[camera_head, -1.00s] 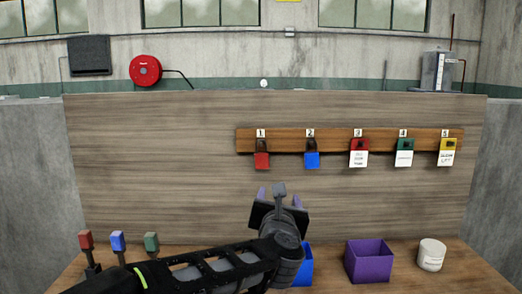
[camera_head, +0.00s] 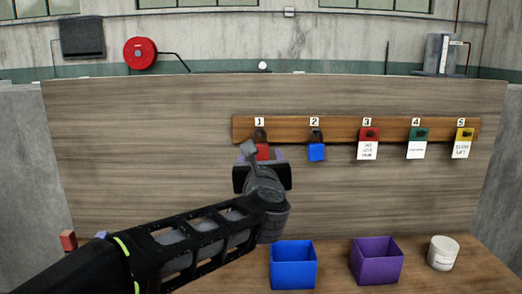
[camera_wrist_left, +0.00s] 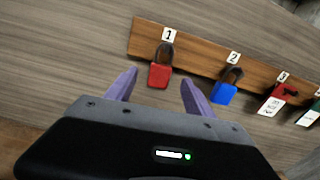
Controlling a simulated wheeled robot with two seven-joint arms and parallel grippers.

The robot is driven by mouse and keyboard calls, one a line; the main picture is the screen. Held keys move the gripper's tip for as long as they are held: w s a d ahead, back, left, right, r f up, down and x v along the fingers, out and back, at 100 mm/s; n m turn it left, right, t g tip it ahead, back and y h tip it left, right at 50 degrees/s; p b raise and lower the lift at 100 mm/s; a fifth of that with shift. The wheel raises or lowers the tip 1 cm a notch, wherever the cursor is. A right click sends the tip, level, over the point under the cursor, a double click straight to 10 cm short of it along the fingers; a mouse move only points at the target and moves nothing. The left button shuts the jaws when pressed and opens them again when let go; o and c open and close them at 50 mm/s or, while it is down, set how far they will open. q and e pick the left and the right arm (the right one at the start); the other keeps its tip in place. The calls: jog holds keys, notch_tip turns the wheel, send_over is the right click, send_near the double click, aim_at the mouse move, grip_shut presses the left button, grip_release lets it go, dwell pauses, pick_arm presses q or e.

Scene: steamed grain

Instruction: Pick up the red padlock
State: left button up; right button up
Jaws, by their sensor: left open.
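The red padlock (camera_head: 262,152) hangs by its dark shackle under number 1 on the wooden rack (camera_head: 345,130). In the wrist view the red padlock (camera_wrist_left: 160,75) shows whole, just beyond and between the two purple fingertips. My left gripper (camera_head: 262,158) is in front of it in the head view and hides its lower part. In the wrist view my left gripper (camera_wrist_left: 158,85) is open with nothing between its fingers. I cannot tell whether the fingers touch the padlock. My right gripper is not in view.
The blue padlock (camera_head: 317,152) hangs under number 2, close to the right. Red, green and yellow tagged locks hang farther right. A blue bin (camera_head: 293,276), a purple bin (camera_head: 377,270) and a white jar (camera_head: 442,252) stand on the table below.

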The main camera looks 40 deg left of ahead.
aim_at(261, 147)
pick_arm(q)
jog(key=shift+w+a+r, duration=0.15)
jog(key=shift+w+a, duration=0.15)
jog(key=shift+w, duration=0.1)
jog(key=p+x, duration=0.1)
jog(key=x, duration=0.2)
jog(key=shift+w+a+r+p, duration=0.1)
jog(key=shift+w+a+p, duration=0.05)
jog(key=shift+w+p, duration=0.15)
jog(key=shift+w+a, duration=0.2)
jog(key=shift+a, duration=0.05)
jog(key=shift+c, duration=0.5)
grip_shut()
